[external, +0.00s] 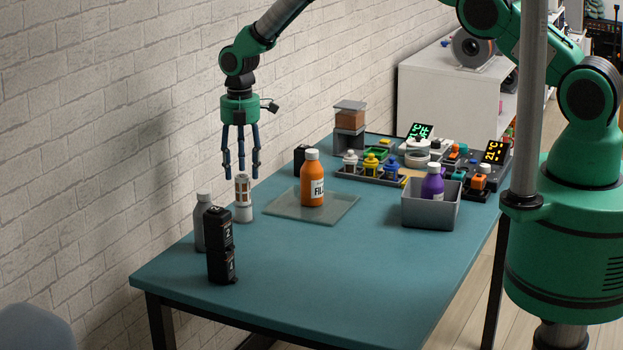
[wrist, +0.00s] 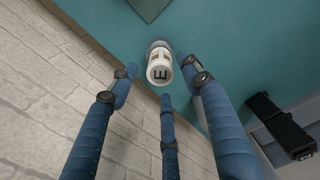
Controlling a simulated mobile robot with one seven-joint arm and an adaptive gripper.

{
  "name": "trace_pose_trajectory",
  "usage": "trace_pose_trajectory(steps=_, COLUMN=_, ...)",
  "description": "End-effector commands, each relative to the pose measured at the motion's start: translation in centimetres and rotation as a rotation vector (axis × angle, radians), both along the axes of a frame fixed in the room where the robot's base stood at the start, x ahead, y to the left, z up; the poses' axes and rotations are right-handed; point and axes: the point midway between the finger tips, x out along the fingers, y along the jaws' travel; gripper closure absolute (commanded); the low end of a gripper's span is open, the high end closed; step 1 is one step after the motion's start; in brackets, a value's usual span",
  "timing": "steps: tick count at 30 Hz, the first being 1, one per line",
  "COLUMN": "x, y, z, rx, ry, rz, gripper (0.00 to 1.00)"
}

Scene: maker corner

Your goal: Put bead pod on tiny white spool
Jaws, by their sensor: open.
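A small white cylinder with brown-orange bands, seemingly the bead pod (external: 242,187), stands upright near the wall-side edge of the teal table. It appears to rest on a short white piece, seemingly the tiny white spool (external: 243,214). In the wrist view the pod (wrist: 159,72) shows a dark "E" mark on its top, and part of the piece beneath is hidden. My gripper (external: 241,173) points straight down with its three blue fingers spread around the pod's top. In the wrist view the gripper (wrist: 162,84) is open, with gaps between fingers and pod.
A grey bottle (external: 202,222) and stacked black boxes (external: 219,230) stand close by at the front left. An orange bottle (external: 312,182) stands on a clear mat (external: 341,207). A grey bin (external: 430,214) holds a purple bottle. The front middle of the table is clear.

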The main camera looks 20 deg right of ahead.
Motion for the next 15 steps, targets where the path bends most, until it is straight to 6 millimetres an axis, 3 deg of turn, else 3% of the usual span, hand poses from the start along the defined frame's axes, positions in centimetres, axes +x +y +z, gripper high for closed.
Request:
trace_pose_trajectory(steps=6, x=0.1, y=0.1, z=3.7, rx=0.001, ry=-0.001, rz=0.000, gripper=0.52)
trace_pose_trajectory(steps=15, x=0.0, y=0.0, z=7.1, rx=-0.001, ry=0.001, rz=0.000, gripper=0.52)
